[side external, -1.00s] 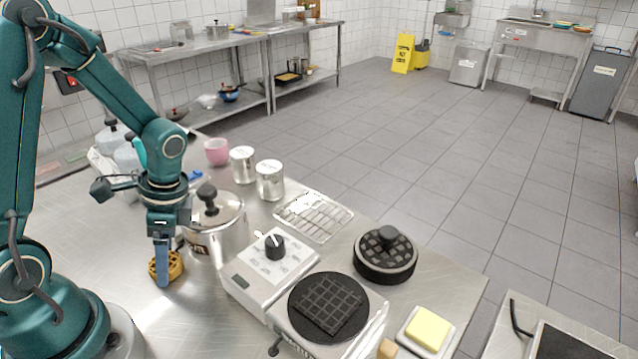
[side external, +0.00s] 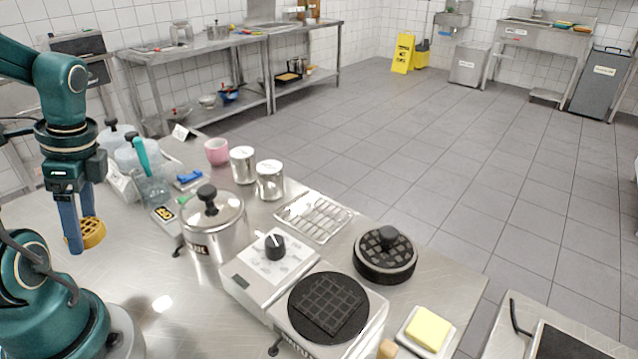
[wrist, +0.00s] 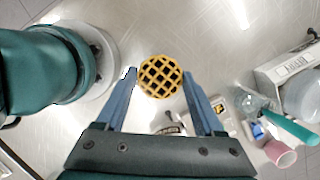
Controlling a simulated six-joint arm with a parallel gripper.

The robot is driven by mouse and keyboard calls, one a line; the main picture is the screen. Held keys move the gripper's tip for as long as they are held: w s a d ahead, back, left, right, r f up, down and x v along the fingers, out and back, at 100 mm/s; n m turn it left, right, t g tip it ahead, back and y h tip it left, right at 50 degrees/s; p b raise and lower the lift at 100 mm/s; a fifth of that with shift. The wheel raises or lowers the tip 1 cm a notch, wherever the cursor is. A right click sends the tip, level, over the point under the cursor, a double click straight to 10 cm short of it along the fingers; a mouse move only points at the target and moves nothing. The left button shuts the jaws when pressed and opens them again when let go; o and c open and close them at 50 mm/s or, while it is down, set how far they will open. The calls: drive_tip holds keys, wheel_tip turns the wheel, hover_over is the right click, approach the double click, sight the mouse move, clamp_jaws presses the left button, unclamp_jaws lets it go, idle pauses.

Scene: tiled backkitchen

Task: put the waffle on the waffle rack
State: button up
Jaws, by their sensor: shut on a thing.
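The waffle (side external: 93,233) is round and golden-brown with a grid pattern. It is held at the fingertips of my gripper (side external: 80,236), raised above the steel counter at the left of the side external view. In the wrist view the waffle (wrist: 160,77) sits between the blue fingers of my gripper (wrist: 159,80), face towards the camera. My gripper is shut on it. The waffle rack (side external: 314,218) is a flat wire rack, empty, on the counter behind the waffle iron. It is not seen in the wrist view.
A lidded steel pot (side external: 214,228) and the waffle iron (side external: 327,306) stand between my gripper and the rack. The black gridded lid (side external: 386,255) lies right of the rack. Two steel canisters (side external: 270,181) and a pink cup (side external: 217,151) stand behind. A butter dish (side external: 428,329) is at front right.

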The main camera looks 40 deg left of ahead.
drive_tip(key=shift+s+a+r, duration=0.6)
drive_tip(key=shift+s+a, duration=0.05)
drive_tip(key=shift+s, duration=0.1)
drive_tip(key=shift+a+r+m, duration=0.1)
drive_tip(key=shift+r+m, duration=0.05)
drive_tip(key=shift+m, duration=0.35)
drive_tip(key=w+a+r+m+t+y, duration=0.1)
drive_tip(key=w+r+m+t, duration=0.1)
drive_tip(key=w+m, duration=0.7)
drive_tip(key=w+a+r+m+t, duration=0.1)
drive_tip(key=w+r+m+t, duration=0.15)
drive_tip(key=w+m, duration=0.65)
drive_tip(key=m+h, duration=0.1)
drive_tip(key=m, duration=0.3)
hover_over(314, 212)
drive_tip(key=s, duration=0.1)
drive_tip(key=shift+t, duration=0.25)
wheel_tip(314, 212, down, 9)
drive_tip(key=shift+f, duration=0.1)
drive_tip(key=shift+d+f+n, duration=0.3)
drive_tip(key=shift+f, duration=1.9)
drive_tip(key=shift+f, duration=0.1)
